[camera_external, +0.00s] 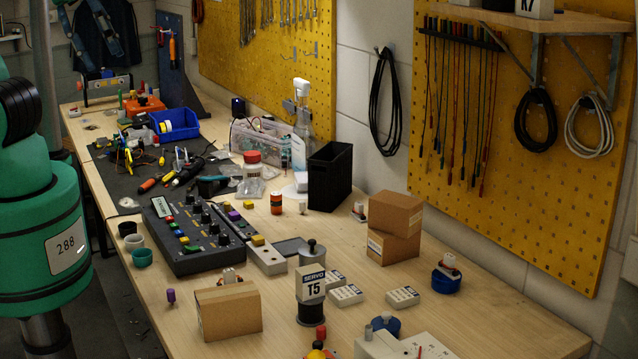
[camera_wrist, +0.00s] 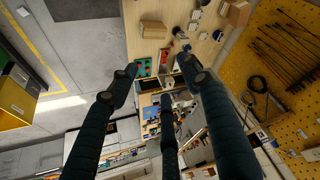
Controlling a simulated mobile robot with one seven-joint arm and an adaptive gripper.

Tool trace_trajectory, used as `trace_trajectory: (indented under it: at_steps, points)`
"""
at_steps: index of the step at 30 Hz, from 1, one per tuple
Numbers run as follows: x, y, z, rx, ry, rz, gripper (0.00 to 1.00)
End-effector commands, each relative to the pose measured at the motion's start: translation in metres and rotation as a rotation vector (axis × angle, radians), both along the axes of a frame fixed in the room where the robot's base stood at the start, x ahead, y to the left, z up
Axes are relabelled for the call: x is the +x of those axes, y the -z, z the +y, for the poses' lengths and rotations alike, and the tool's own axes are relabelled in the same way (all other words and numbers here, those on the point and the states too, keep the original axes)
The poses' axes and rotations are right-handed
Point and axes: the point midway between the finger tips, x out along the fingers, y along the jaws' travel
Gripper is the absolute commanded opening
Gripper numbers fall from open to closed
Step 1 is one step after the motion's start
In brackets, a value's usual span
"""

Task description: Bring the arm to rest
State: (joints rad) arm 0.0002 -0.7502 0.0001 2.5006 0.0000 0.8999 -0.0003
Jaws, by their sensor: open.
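My gripper (camera_wrist: 158,72) shows in the wrist view with its dark fingers spread wide apart. It is open and nothing is held between the fingers. The wrist view looks past the fingers at the workbench, with the floor on the left. In the external view, part of my green arm (camera_external: 40,235), marked 288, stands at the left edge beside the bench. My gripper is out of that view.
The wooden workbench (camera_external: 500,325) holds a black control panel (camera_external: 190,257), cardboard boxes (camera_external: 228,313), a black bin (camera_external: 331,178) and a labelled servo spool (camera_external: 311,290). Yellow pegboards (camera_external: 585,190) with hanging cables line the wall.

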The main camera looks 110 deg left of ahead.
Motion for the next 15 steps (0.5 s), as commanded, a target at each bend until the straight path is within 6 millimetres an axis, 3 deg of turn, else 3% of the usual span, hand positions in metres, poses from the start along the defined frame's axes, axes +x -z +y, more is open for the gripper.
trace_trajectory:
  at_steps: [15]
  points:
    - [0.0001,0.0096,0.0000,0.000,0.000,0.000,0.48]
